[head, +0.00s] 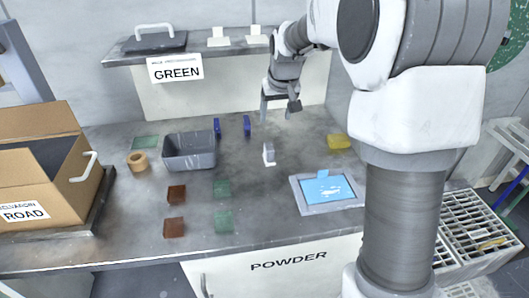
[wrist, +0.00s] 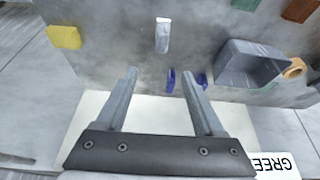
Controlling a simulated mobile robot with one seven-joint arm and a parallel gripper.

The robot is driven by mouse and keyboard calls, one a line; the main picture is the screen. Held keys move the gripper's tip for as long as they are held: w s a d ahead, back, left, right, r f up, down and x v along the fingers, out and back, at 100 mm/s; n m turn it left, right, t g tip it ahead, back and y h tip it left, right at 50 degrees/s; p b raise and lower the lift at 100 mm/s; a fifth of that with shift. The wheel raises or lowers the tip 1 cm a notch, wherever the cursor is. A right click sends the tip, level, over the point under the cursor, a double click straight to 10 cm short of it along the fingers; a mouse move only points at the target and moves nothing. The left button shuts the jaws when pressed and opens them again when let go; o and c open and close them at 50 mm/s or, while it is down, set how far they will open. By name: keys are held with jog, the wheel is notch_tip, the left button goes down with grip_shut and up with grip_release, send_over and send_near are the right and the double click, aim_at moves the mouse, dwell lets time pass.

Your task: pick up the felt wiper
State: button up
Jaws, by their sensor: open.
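The felt wiper is most likely the small white and grey block (head: 268,154) standing on the grey bench, right of its middle, though I cannot tell its material. It also shows in the wrist view (wrist: 162,36), beyond my fingertips and roughly in line with the gap between them. My gripper (head: 281,106) is above the back of the bench, behind and above the block. In the wrist view my gripper (wrist: 158,72) has its fingers wide apart, with nothing held between them.
Two blue pieces (head: 217,127) (head: 246,125) stand behind the block. A grey bin (head: 190,165) is left, a blue-topped tray (head: 302,196) in front, a yellow block (head: 339,142) right. Brown and green blocks (head: 174,194) (head: 222,188) lie front left. A raised shelf (head: 220,50) backs the bench.

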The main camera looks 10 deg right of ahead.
send_near(269, 146)
jog(key=x, duration=0.2)
jog(key=b+x, duration=0.1)
jog(key=x, duration=0.2)
jog(key=shift+w+d+f, duration=0.1)
jog(key=shift+w+d, duration=0.05)
jog(key=shift+w, duration=0.35)
jog(key=f, duration=0.4)
jog(key=shift+w, duration=0.3)
jog(key=shift+w+f, duration=0.35)
jog(key=shift+f, duration=0.25)
jog(key=shift+c, duration=0.3)
grip_shut()
